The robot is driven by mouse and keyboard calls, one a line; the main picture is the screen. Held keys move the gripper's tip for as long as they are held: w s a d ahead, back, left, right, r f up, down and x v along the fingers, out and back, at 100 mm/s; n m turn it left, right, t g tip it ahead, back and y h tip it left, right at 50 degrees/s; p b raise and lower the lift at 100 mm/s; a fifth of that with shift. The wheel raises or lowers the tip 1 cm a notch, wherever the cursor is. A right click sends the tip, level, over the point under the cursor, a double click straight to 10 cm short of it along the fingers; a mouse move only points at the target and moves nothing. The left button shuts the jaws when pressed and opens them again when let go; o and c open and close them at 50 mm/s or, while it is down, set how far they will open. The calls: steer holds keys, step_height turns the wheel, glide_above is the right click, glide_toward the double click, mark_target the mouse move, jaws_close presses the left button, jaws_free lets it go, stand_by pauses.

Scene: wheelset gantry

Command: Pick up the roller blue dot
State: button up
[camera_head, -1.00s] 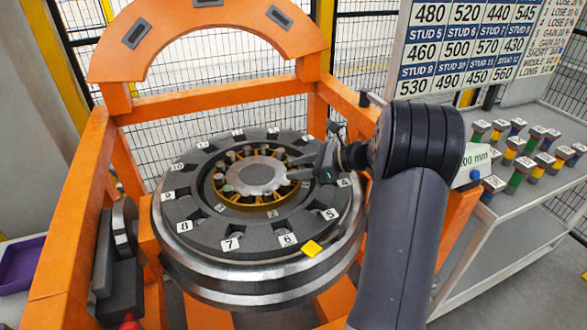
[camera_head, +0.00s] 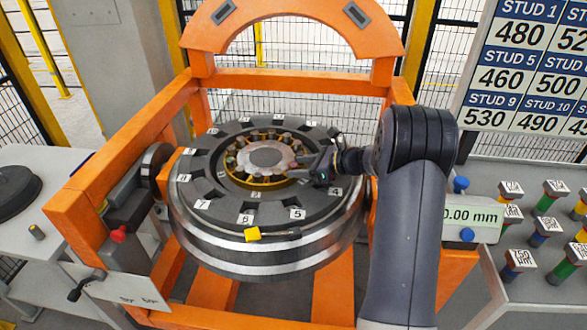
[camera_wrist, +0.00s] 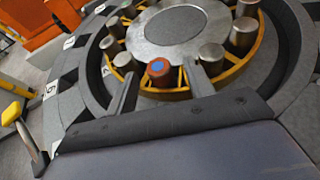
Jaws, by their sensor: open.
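The roller with the blue dot (camera_wrist: 158,70) stands in the yellow cage ring in the wrist view. Its top is reddish brown with a blue spot, unlike the plain grey rollers beside it. My gripper (camera_wrist: 160,88) is open in the wrist view, with one finger on each side of this roller and gaps visible. In the head view my gripper (camera_head: 300,168) reaches over the right side of the bearing. The blue dot cannot be made out there.
The wheel (camera_head: 262,262) lies flat in an orange frame (camera_head: 285,82), with numbered blocks around its rim. A yellow piece (camera_head: 252,234) sits at the front rim. Coloured studs (camera_head: 548,225) stand on a table at right. A display (camera_head: 470,215) stands beside my arm.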

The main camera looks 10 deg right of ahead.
jaws_close()
stand_by(0.5)
